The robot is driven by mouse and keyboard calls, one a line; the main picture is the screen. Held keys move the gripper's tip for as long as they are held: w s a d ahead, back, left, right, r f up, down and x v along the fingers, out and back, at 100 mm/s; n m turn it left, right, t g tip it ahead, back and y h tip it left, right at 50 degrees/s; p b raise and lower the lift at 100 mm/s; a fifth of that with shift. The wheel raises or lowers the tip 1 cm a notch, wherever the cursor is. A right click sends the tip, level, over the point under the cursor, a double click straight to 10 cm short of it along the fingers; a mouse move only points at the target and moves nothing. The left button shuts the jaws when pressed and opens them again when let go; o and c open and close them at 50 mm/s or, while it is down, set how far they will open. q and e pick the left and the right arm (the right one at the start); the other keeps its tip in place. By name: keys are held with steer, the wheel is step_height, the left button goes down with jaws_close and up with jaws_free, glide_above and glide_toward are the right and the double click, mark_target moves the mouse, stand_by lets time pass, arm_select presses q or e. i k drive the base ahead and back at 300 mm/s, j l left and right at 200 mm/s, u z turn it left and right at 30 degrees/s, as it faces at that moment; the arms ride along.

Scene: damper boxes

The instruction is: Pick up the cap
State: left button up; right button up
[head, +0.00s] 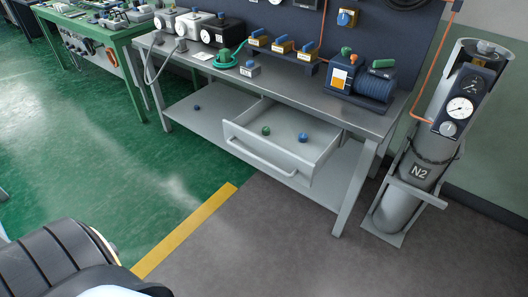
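Small round pieces that look like caps lie in and near the open drawer (262,153) of the grey workbench. A green one (266,130) and a blue one (303,137) sit apart inside the drawer. A dark blue one (197,108) lies on the lower shelf to the left. I cannot tell which of these is the task's cap. Neither of my grippers is in view.
The grey bench top (290,97) holds black and white boxes, several valves, a green hose (228,60) and a blue motor-like unit (358,80). An N2 cylinder (405,190) stands at right. A green table (125,30) is at left. The floor in front is clear.

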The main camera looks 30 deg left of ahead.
mark_target(302, 137)
steer(key=u, duration=1.65)
steer(key=i+j, duration=0.2)
steer(key=i, duration=0.35)
steer(key=i+j+z, duration=0.1)
steer(key=i, duration=0.4)
steer(key=i+j, duration=0.35)
steer(key=i, duration=0.2)
steer(key=i+j+z, duration=0.15)
steer(key=i, duration=0.4)
steer(key=i+j, duration=0.45)
steer(key=i+z, duration=0.25)
steer(key=z, duration=0.45)
steer(key=l+z, duration=0.1)
steer(key=z, duration=0.35)
steer(key=k+l+z, duration=0.1)
steer(key=z, duration=0.85)
steer(key=l+z, duration=0.15)
steer(key=z, duration=0.3)
